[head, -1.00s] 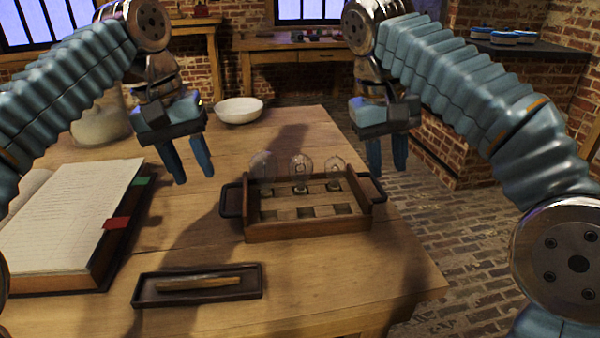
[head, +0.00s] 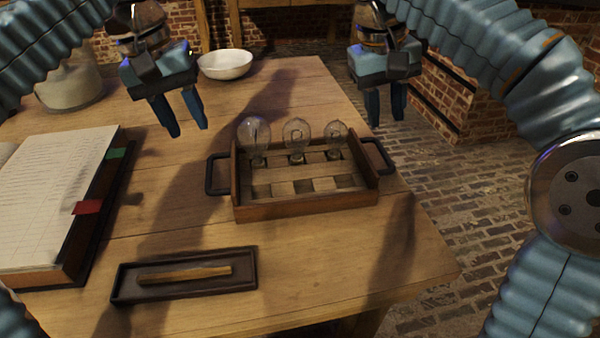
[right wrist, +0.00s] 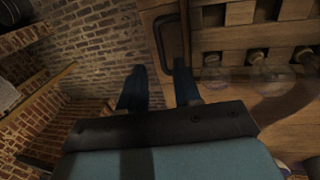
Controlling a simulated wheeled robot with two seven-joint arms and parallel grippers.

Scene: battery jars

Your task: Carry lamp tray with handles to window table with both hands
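The wooden lamp tray (head: 305,208) sits on the wooden table, with a dark handle at each end. Three clear glass bulbs stand in its back row; the front row of square sockets is empty. My left gripper (head: 188,132) is open and empty, above the table, left of and behind the left handle (head: 214,175). My right gripper (head: 385,122) is open and empty, behind and above the right handle (head: 378,156). In the right wrist view, the right gripper's fingers (right wrist: 160,88) are apart, close to the handle (right wrist: 172,45) in the picture, not around it.
An open book (head: 55,200) lies at the left. A small dark tray (head: 185,290) with a stick is in front of the lamp tray. A white bowl (head: 225,65) and a pale jar (head: 70,85) stand behind. Brick floor (head: 465,220) lies open to the right.

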